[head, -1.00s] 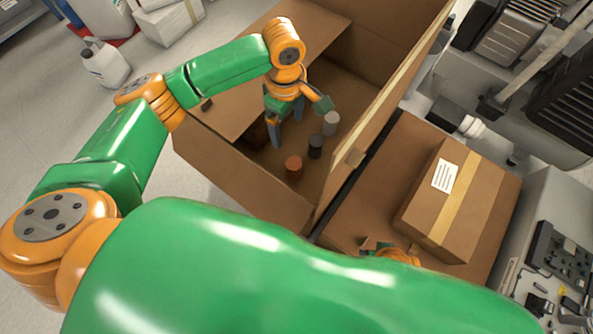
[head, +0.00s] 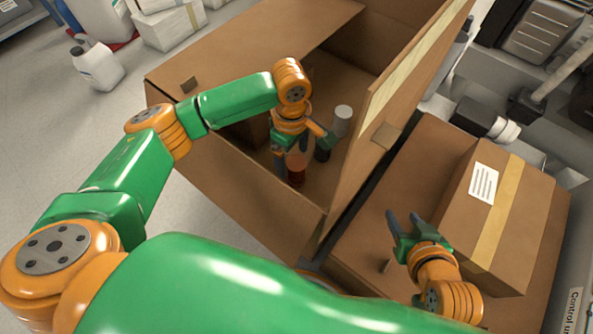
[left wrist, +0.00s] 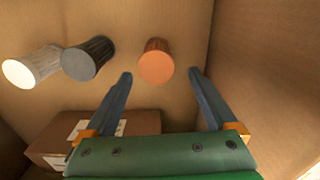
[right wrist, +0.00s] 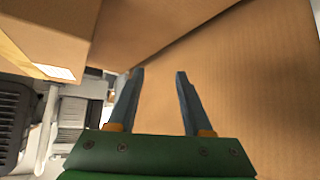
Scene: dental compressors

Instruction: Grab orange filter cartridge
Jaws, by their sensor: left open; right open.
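The orange filter cartridge (head: 296,177) stands on the floor of the large open cardboard box. In the left wrist view the orange cartridge (left wrist: 156,62) sits between and just beyond the fingertips of my left gripper (left wrist: 160,76). The left gripper (head: 288,170) is open, reaches down into the box, and partly covers the cartridge in the head view. A dark cartridge (left wrist: 88,58) and a white-grey cartridge (left wrist: 33,66) stand beside it in a row. My right gripper (head: 403,222) is open and empty above the cardboard to the right; it also shows in the right wrist view (right wrist: 158,75).
The large box (head: 240,205) has high walls close around my left gripper. A closed, taped box (head: 490,215) with a white label stands at right, near my right gripper. A small brown box with a label (left wrist: 70,135) lies inside the large box.

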